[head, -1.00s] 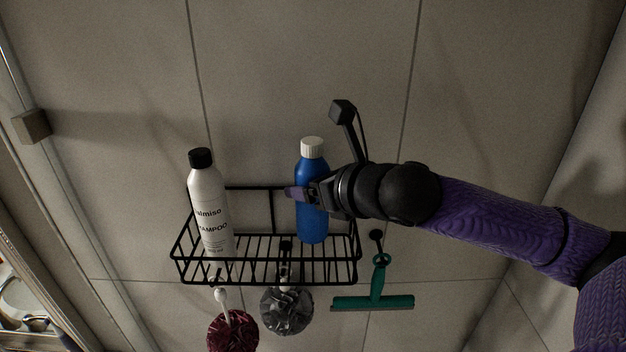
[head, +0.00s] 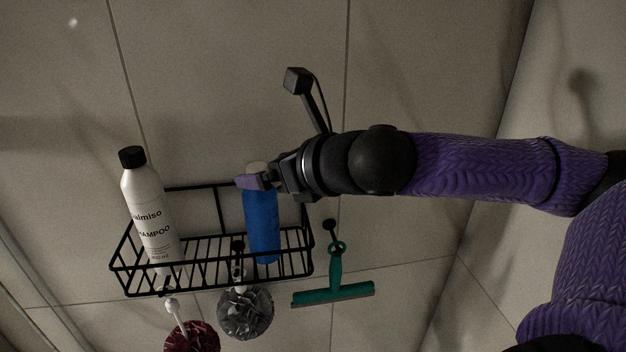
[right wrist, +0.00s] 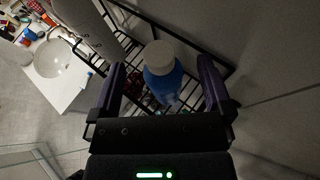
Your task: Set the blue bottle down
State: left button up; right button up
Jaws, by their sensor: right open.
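The blue bottle (head: 262,225) with a white cap stands upright in the right part of the black wire basket (head: 206,186) on the wall. My right gripper (head: 250,181) is at the height of the bottle's top in the head view, its finger partly hiding the cap. In the right wrist view the bottle (right wrist: 162,76) shows between the two purple fingers, with a gap on each side. The right gripper (right wrist: 163,85) is open there. My left gripper is in neither view.
A white shampoo bottle (head: 147,208) with a black cap stands in the basket's left part. A red puff (head: 192,338), a grey puff (head: 246,312) and a green squeegee (head: 334,290) hang below. A white sink (right wrist: 60,60) lies far below. The wall right of the basket is mostly bare.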

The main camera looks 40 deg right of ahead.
jog(key=b+v, duration=0.1)
jog(key=v, duration=0.7)
jog(key=shift+s+b, duration=0.35)
jog(key=shift+b, duration=0.05)
